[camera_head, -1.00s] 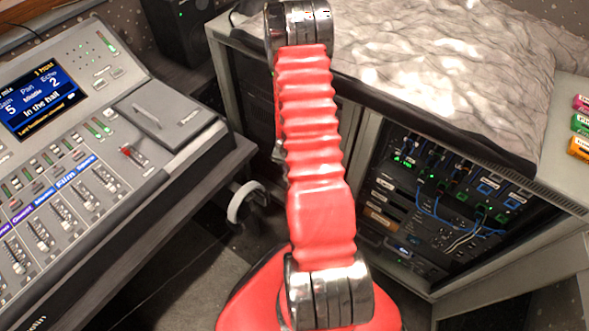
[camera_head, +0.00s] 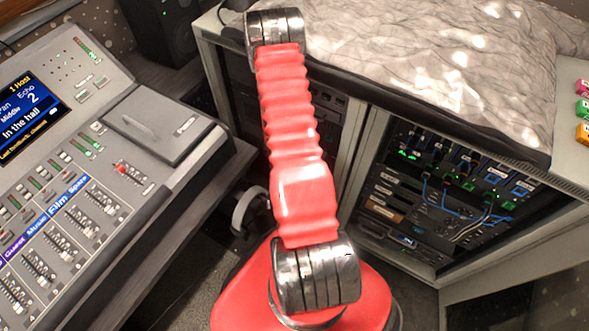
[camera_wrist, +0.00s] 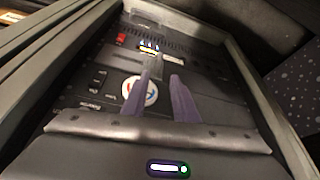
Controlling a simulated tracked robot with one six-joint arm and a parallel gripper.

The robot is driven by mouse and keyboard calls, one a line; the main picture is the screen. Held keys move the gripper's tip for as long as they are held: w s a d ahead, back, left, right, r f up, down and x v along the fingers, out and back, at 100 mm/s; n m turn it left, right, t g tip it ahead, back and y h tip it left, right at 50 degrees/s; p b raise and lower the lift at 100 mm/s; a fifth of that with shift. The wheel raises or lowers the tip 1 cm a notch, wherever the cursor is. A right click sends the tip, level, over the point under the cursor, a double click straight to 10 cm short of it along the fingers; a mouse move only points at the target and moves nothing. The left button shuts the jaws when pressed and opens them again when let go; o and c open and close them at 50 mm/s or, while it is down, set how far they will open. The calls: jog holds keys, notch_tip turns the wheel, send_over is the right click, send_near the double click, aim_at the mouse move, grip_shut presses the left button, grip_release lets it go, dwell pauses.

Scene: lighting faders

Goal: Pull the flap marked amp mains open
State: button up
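In the head view the gripper is out of sight.
The console (camera_head: 60,190) with faders stands at the left. A cabinet (camera_head: 350,190) with an equipment rack and blue cables is at the right, with a crumpled grey cover (camera_head: 440,70) on top. A white ring-shaped object (camera_head: 240,208) is between them.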

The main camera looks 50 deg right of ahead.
jog(key=shift+x, duration=6.9)
jog(key=shift+s+d, duration=0.1)
jog(key=shift+c, duration=0.2)
grip_shut()
jog(key=shift+r, duration=0.1)
